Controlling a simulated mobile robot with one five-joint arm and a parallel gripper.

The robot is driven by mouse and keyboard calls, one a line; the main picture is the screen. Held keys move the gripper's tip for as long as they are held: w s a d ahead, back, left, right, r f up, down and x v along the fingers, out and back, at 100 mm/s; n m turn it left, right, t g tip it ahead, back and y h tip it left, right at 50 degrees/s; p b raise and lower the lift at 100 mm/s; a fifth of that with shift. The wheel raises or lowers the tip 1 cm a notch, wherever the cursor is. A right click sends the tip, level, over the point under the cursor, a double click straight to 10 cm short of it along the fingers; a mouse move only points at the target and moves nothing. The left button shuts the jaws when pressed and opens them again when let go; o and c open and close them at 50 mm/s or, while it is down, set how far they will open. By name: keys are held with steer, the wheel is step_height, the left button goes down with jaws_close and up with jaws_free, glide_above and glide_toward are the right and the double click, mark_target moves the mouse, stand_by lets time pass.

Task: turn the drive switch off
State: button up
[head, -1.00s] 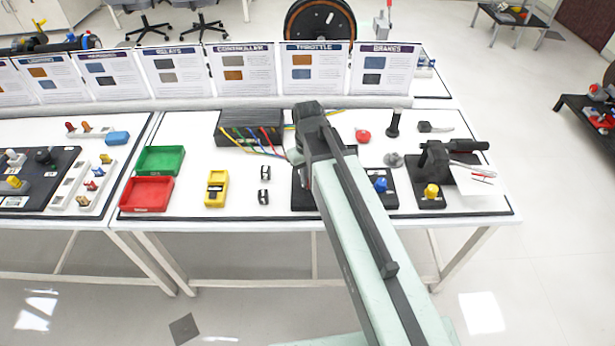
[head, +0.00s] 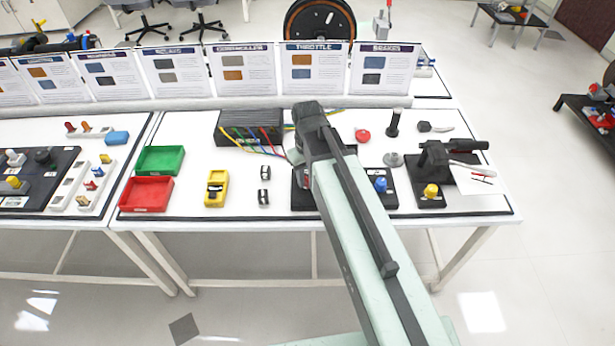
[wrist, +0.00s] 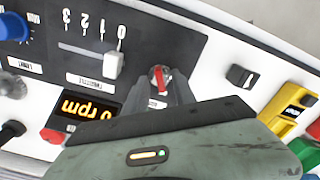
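A small switch with a red lever (wrist: 159,78) is on the dark control panel (wrist: 150,30) in the wrist view. I take it for the drive switch; its label is partly covered. My gripper (wrist: 164,82) is over the panel, with its dark fingers apart on either side of the switch. I cannot tell whether they touch it. Beside it are a throttle slider (wrist: 114,64) at the 0 end and a display (wrist: 88,108) reading 0 rpm. In the head view my arm hides the switch and most of this panel (head: 302,196).
A yellow meter (head: 216,188), red tray (head: 147,194) and green tray (head: 160,160) lie left of the panel. A black box with coloured wires (head: 248,128) is behind. A blue knob (head: 381,184) and a brake lever unit (head: 436,165) are to the right.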

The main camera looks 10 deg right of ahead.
mark_target(307, 179)
step_height(307, 179, up, 8)
steer(key=p, duration=0.8)
steer(key=shift+f, duration=0.1)
steer(key=s+d+m, duration=0.4)
steer(key=s+d, duration=0.1)
steer(key=d, duration=0.2)
steer(key=shift+s+d+m, duration=0.25)
steer(key=shift+d+m, duration=0.1)
steer(key=shift+m, duration=0.05)
